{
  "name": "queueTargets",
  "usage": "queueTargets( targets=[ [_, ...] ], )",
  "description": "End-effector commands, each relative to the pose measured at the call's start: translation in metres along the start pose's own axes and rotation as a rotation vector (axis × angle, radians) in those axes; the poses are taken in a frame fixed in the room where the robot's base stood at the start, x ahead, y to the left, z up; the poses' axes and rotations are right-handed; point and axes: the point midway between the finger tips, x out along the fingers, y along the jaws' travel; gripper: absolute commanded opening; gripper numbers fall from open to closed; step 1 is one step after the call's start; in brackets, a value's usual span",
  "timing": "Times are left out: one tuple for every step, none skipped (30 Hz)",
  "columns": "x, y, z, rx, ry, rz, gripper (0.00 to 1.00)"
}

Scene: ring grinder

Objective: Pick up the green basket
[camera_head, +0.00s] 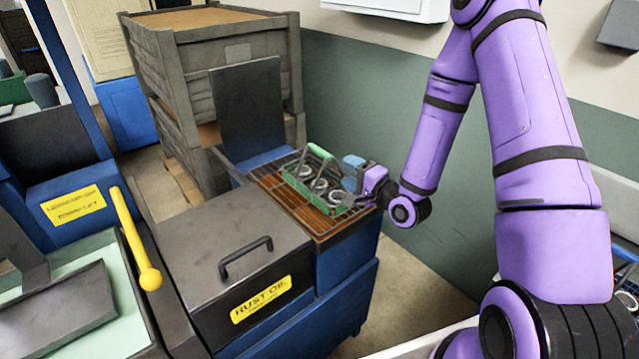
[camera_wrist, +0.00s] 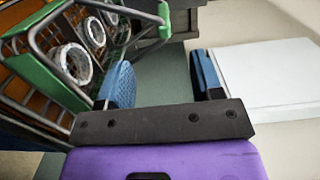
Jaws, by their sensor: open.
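The green basket (camera_head: 304,183) sits on a wire rack over a brown tray at the right end of the rust oil machine. It has green end plates, wire sides and a green handle (camera_head: 320,151), and holds several metal rings. In the wrist view the basket (camera_wrist: 45,70) fills the upper left, with rings (camera_wrist: 75,62) inside. My gripper (camera_head: 352,172) is open at the basket's right end. In the wrist view its blue fingers (camera_wrist: 163,82) are wide apart; the left finger is close beside the basket's wire side. Nothing is between the fingers. Whether the finger touches the basket cannot be told.
A dark lidded box labelled rust oil (camera_head: 236,262) with a black handle stands left of the rack. A dark upright panel (camera_head: 247,108) and stacked grey crates (camera_head: 215,60) are behind. A yellow lever (camera_head: 135,240) stands at left. Floor is clear right of the machine.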

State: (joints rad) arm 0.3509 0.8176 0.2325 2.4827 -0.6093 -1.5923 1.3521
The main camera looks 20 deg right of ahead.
Motion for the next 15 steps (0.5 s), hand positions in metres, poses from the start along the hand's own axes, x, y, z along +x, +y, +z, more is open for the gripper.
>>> queueTargets(
  targets=[
    [0.007,0.0,0.001,0.0,-0.003,-0.003,0.6],
    [0.012,-0.001,0.001,-0.001,-0.004,-0.004,0.6],
    [0.019,-0.001,0.001,-0.002,-0.004,-0.004,0.6],
    [0.023,-0.001,0.001,-0.002,-0.003,-0.003,0.6],
    [0.028,-0.001,0.001,-0.002,-0.003,-0.003,0.6],
    [0.033,-0.001,0.001,-0.002,-0.004,-0.003,0.6],
    [0.037,-0.001,0.001,-0.002,-0.003,-0.003,0.6],
    [0.04,-0.001,0.001,-0.002,-0.003,-0.002,0.6],
    [0.043,-0.001,0.001,-0.002,-0.002,-0.001,0.6],
    [0.045,-0.001,0.001,-0.003,-0.002,-0.001,0.6],
    [0.047,-0.001,0.001,-0.002,-0.001,-0.001,0.6],
    [0.048,-0.001,0.001,-0.002,-0.002,-0.001,0.6],
    [0.05,0.0,0.001,-0.002,-0.002,-0.001,0.6],
    [0.052,0.0,0.001,-0.003,-0.002,-0.001,0.6],
    [0.055,0.0,0.001,-0.003,-0.003,-0.001,0.6]
  ],
)
